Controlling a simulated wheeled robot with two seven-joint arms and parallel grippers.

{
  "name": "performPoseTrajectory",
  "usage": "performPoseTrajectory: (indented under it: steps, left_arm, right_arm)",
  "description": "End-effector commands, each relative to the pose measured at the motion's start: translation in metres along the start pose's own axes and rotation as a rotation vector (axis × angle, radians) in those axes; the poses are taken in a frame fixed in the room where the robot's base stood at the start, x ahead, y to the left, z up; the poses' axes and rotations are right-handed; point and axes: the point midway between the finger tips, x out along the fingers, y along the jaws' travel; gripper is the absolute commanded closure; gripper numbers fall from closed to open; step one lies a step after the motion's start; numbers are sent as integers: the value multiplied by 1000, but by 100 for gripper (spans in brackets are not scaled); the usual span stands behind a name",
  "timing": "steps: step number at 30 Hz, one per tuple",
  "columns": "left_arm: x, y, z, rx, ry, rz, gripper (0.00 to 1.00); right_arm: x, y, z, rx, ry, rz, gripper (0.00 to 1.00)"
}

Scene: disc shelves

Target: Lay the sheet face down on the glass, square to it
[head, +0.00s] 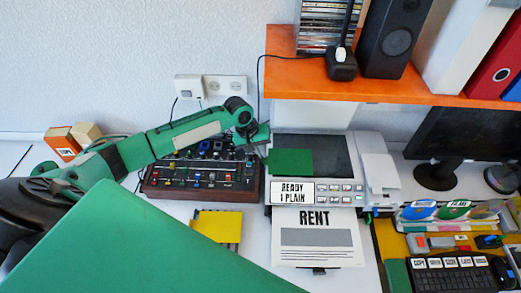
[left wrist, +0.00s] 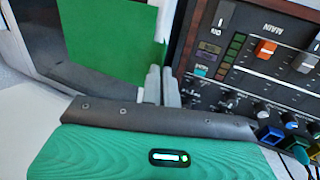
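A plain green sheet (head: 290,162) is over the front left part of the dark scanner glass (head: 335,150). Its edges look roughly parallel to the glass; I cannot tell whether it lies flat or is held just above. No print shows on its upper side. My left gripper (head: 264,146) is at the sheet's left edge. In the left wrist view its fingers (left wrist: 161,82) are close together at the edge of the sheet (left wrist: 115,40) and appear shut on it. The fingertips are small and partly hidden in the head view. My right gripper is not in view.
A control mixer (head: 205,172) stands left of the printer. A printed page reading RENT (head: 315,240) lies in front of the printer panel (head: 318,192), which reads READY 1 PLAIN. An orange shelf (head: 400,92) overhangs behind. A yellow pad (head: 218,228) lies in front of the mixer.

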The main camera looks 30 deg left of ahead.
Motion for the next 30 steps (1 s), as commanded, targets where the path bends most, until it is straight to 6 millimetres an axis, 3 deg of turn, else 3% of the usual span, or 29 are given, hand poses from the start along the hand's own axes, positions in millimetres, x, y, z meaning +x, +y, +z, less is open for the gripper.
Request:
performPoseTrajectory:
  steps: [3,8,19,23,30]
  left_arm:
    - [3,-1,0,0,0,0,100]
    - [2,-1,0,0,0,0,73]
    - [-3,-1,-1,0,1,1,73]
    - [-21,-2,-1,2,4,1,73]
    - [-76,-2,-1,2,6,1,73]
  right_arm:
    - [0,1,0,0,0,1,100]
    - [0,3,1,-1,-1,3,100]
    - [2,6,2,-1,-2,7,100]
    - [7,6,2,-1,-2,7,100]
    - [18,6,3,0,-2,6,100]
